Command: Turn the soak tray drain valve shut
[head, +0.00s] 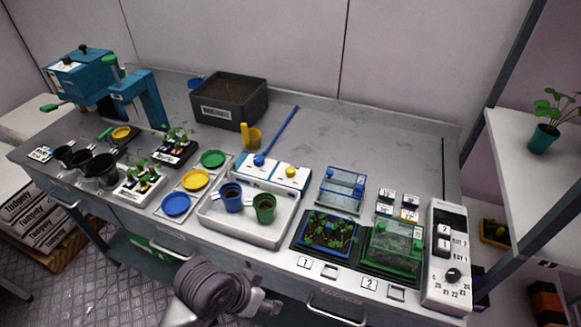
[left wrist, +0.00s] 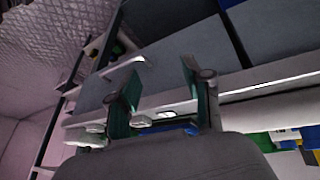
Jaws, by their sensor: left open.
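The white soak tray (head: 242,235) sits mid-bench in the head view, with a blue pot (head: 231,197) and a green pot (head: 264,208) in it. Behind it is a white and blue box (head: 273,174) with a blue knob (head: 259,160) and a yellow knob (head: 291,171). I cannot tell which part is the drain valve or how it is turned. My left gripper (head: 262,303) is low in front of the bench, apart from the tray. In the left wrist view its fingers (left wrist: 160,95) are spread and empty. My right gripper is out of sight.
Left of the tray are blue, yellow and green discs (head: 195,180). Right are a blue-edged clear box (head: 341,190), a green-framed clear box (head: 395,248) and a white control panel (head: 447,258). A dark planter (head: 229,99) stands behind. The bench's back right is clear.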

